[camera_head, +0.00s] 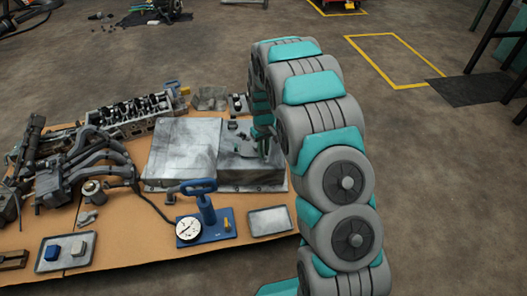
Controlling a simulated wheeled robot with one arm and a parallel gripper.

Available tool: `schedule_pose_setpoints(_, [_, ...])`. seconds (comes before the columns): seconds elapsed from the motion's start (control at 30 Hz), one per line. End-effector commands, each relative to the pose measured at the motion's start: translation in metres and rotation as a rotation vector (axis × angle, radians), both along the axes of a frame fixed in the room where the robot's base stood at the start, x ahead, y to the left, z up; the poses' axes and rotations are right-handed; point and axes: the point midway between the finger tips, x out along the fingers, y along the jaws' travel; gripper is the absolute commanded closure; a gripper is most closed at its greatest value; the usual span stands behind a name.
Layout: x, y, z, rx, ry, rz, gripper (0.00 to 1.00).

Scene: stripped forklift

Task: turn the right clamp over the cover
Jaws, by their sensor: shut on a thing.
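A grey metal case (181,150) with a flat cover lies in the middle of the wooden table. Its right part (248,178) carries small dark fittings on top. My arm arches up from the lower right and comes down behind its own links to the right part of the case. My gripper (263,152) is small in view and partly hidden by my arm. It is shut on a small part at the case's right side, which looks to be the right clamp. The clamp itself is mostly hidden, so its angle over the cover cannot be told.
A blue hand pump (206,215) with a round gauge (188,229) stands in front of the case. Engine parts (95,150) crowd the left. Floor right of my arm is open.

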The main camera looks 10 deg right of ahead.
Motion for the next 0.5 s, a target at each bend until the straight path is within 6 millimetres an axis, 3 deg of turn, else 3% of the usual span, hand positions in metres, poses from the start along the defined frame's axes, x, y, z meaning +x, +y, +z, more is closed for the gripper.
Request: schedule_pose_setpoints(0.5, [0.0017,-0.0002,0.0009,-0.001,-0.006,0.115,1.00])
